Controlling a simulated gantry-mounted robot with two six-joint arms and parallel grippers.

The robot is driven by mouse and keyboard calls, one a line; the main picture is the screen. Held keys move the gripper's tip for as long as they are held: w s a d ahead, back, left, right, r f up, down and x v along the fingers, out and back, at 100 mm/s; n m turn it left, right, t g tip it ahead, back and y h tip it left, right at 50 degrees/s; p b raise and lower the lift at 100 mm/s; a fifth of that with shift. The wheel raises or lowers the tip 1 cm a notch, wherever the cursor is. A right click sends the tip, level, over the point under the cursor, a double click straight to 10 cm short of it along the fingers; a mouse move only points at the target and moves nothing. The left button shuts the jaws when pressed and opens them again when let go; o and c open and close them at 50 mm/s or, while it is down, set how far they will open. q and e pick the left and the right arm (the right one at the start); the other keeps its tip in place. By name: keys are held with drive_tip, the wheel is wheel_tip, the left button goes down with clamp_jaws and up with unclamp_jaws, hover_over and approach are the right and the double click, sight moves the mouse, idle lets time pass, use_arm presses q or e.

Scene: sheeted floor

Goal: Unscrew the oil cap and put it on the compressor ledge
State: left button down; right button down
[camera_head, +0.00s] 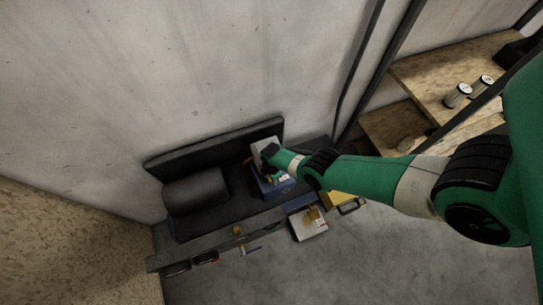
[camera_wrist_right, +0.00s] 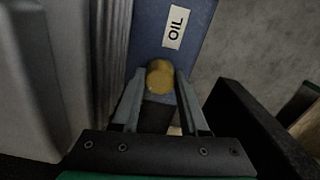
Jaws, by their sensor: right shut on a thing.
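The oil cap (camera_wrist_right: 160,76) is a round, brass-coloured knob on the blue housing, just by the white OIL label (camera_wrist_right: 174,27). My right gripper (camera_wrist_right: 160,88) has its two fingers on either side of the cap and is shut on it. In the head view my right gripper (camera_head: 268,153) reaches the blue housing (camera_head: 279,189) from the right and hides the cap there. The dark compressor (camera_head: 196,190) stands against the wall, with a grey ledge (camera_head: 200,249) along its front. My left gripper is not in view.
A white-topped box (camera_head: 309,226) and a yellow item (camera_head: 341,198) are on the floor in front. A small orange-yellow thing (camera_head: 237,229) is at the ledge. Wooden shelves (camera_head: 440,80) with two cans stand at the right. Open floor lies in front.

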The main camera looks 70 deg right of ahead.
drive_tip(key=n, duration=0.6)
drive_tip(key=shift+n, duration=0.3)
drive_tip(key=n, duration=0.5)
drive_tip(key=shift+c, duration=1.7)
unclamp_jaws()
drive_tip(key=shift+c, duration=0.8)
